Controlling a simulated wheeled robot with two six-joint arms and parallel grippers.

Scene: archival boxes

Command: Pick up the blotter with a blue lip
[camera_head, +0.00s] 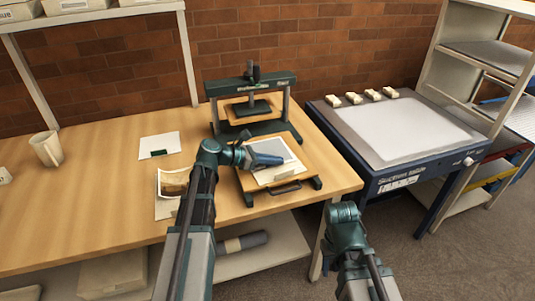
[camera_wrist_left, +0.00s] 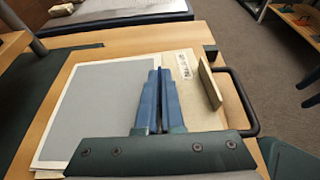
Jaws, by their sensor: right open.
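My left gripper (camera_head: 268,160) hangs over the press board, its blue fingers close together; they also show in the left wrist view (camera_wrist_left: 162,92). I see nothing clearly held between them. Below lies a grey sheet with a white border (camera_head: 272,150), also seen in the left wrist view (camera_wrist_left: 98,108). A tan upright lip (camera_wrist_left: 210,87) stands right of the fingers. A white blotter (camera_head: 160,140) with a dark green lip lies on the table. I cannot make out a blue lip apart from the blue fingers. My right gripper (camera_head: 345,215) is right of the table; its fingers are hidden.
The screw press (camera_head: 252,82) stands behind the board (camera_head: 298,164). A photograph (camera_head: 173,183) lies left of it, and a mug (camera_head: 46,149) is at far left. The suction table (camera_head: 400,128) at right carries several small pale blocks along its back. The wooden table's left half is mostly clear.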

